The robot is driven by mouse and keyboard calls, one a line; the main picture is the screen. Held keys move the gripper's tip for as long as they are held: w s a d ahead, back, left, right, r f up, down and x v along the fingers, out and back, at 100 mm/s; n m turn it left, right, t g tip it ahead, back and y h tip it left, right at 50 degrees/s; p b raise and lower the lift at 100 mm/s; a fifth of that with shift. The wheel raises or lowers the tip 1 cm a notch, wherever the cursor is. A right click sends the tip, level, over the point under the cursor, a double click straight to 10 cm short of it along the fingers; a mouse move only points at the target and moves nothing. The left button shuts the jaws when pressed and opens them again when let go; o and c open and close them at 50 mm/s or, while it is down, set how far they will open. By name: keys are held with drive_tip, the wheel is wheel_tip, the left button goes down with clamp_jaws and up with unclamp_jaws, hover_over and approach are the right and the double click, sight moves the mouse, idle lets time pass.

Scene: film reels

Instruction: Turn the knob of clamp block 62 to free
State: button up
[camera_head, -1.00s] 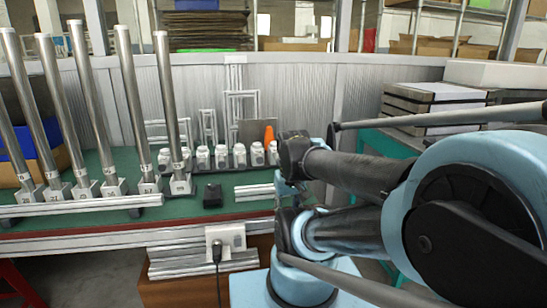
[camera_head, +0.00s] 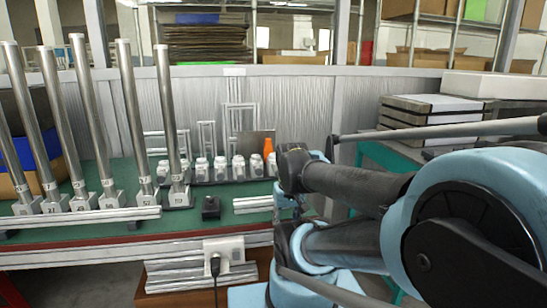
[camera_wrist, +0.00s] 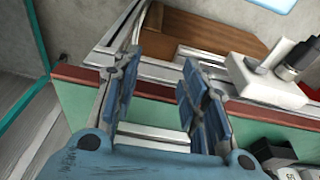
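Several grey clamp blocks stand at the feet of the tall metal tubes on the green bench, at the left of the head view. The rightmost block (camera_head: 179,199) carries a small dark number that I cannot read surely, so I cannot tell which is block 62. No knob can be made out on them. My gripper (camera_wrist: 160,75) is open and empty in the wrist view, its two blue fingers apart above the bench's front rail. In the head view it is mostly hidden by my arm, near the bench's right end, well right of the blocks.
Silver bars (camera_head: 90,219) lie before the blocks. A small black block (camera_head: 211,208) and a row of white jars (camera_head: 220,169) stand to their right. A white socket box (camera_head: 223,248) with a plugged cable is on the bench front.

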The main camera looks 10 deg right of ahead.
drive_tip(key=shift+o, duration=0.4)
wheel_tip(320, 180, up, 2)
drive_tip(key=shift+r+m, duration=0.2)
drive_tip(key=shift+m, duration=0.2)
wheel_tip(320, 180, up, 25)
drive_tip(key=m+g, duration=0.2)
drive_tip(key=m, duration=2.2)
hover_over(274, 154)
wheel_tip(274, 154, down, 17)
drive_tip(key=shift+r, duration=0.1)
drive_tip(key=c, duration=1.1)
